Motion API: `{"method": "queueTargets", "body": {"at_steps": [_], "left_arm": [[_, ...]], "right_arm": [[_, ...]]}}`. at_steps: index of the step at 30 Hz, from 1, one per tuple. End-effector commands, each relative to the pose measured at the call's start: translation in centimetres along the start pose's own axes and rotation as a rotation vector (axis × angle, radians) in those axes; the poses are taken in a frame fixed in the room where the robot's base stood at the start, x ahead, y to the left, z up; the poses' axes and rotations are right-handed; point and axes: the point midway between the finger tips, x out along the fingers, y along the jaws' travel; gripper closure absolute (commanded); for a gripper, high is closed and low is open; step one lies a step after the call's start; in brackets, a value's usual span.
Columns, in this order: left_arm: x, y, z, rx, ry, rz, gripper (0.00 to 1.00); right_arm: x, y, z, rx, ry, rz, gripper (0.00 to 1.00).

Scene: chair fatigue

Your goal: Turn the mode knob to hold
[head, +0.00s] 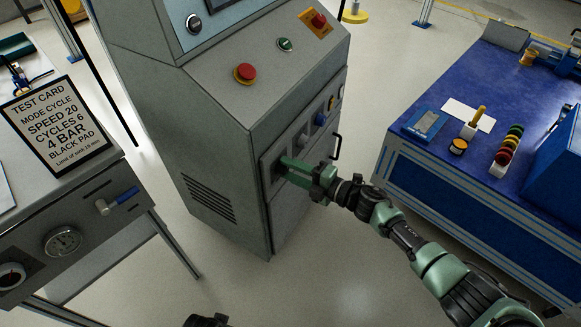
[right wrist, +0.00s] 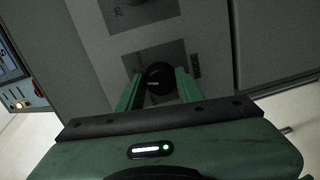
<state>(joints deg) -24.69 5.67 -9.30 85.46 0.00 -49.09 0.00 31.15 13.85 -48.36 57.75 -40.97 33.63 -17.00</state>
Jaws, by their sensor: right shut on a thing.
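The knob (right wrist: 158,77) is a dark round dial with a pale pointer line, on a grey panel of the cabinet's front. In the right wrist view it sits between the two green fingers of my right gripper (right wrist: 158,88), which is shut on it. In the head view my right gripper (head: 287,165) reaches the lower left of the cabinet's front panel, and its fingers hide the knob. The pointer lies roughly sideways in the wrist view.
The grey cabinet (head: 175,120) carries a red emergency button (head: 245,73) and a green button (head: 285,44) on its sloped top. A blue-topped bench (head: 400,150) stands right of my right arm. A test card (head: 55,122) stands on the left bench. Open floor lies between.

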Motion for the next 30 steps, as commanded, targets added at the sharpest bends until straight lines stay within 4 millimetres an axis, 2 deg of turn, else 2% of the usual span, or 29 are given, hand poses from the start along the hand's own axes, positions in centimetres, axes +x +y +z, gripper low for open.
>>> {"method": "queueTargets", "body": {"at_steps": [8,20,21,22,23,30], "left_arm": [[0.61,0.05,0.71,0.001,-0.006,0.001,0.25],[0.68,0.02,0.77,0.002,-0.007,0.000,0.25],[0.68,0.02,0.77,0.002,-0.007,0.000,0.25],[0.68,0.01,0.77,0.002,-0.007,0.000,0.25],[0.67,0.02,0.77,0.002,-0.007,0.000,0.25],[0.67,0.01,0.76,0.001,-0.007,0.000,0.25]], "right_arm": [[-0.06,-0.10,0.09,0.055,0.002,-0.003,1.00],[-0.07,-0.14,0.09,0.059,0.003,-0.004,1.00],[-0.07,-0.14,0.09,0.059,0.003,-0.004,0.55],[-0.07,-0.14,0.09,0.059,0.003,-0.004,0.47],[-0.07,-0.14,0.08,0.059,0.003,-0.004,0.42],[-0.03,-0.07,0.04,0.059,0.004,-0.003,0.42]]}}
